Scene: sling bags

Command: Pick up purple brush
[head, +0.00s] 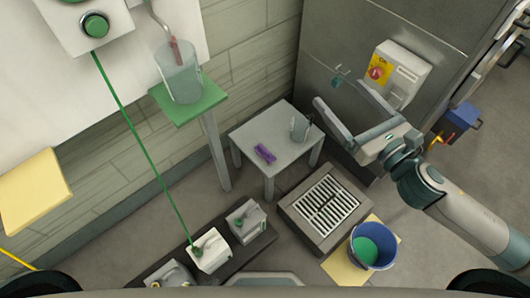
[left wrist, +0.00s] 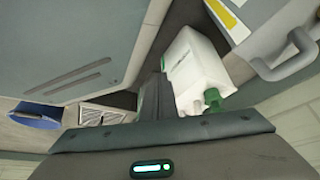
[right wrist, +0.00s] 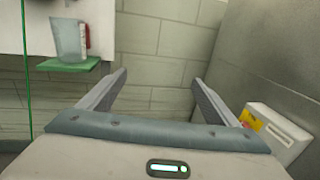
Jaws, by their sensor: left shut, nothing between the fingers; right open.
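The purple brush (head: 265,154) lies on a small grey table (head: 240,140) in the middle of the head view. Its details are too small to tell. A clear jug (head: 299,128) stands on the same table, to the right of the brush. My right gripper (head: 338,92) is open and empty, to the right of the table and apart from the brush. Its spread fingers also show in the right wrist view (right wrist: 160,80), with only wall between them. My left gripper (left wrist: 155,98) is shut and empty in the left wrist view. The brush shows in neither wrist view.
A green shelf (head: 205,105) with a clear jug (head: 182,75) stands left of the table. A floor grate (head: 328,205) and a blue bucket (head: 372,246) lie nearer. White jerrycans (head: 209,250) stand at front left. A wall box (head: 401,75) is beyond the right gripper.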

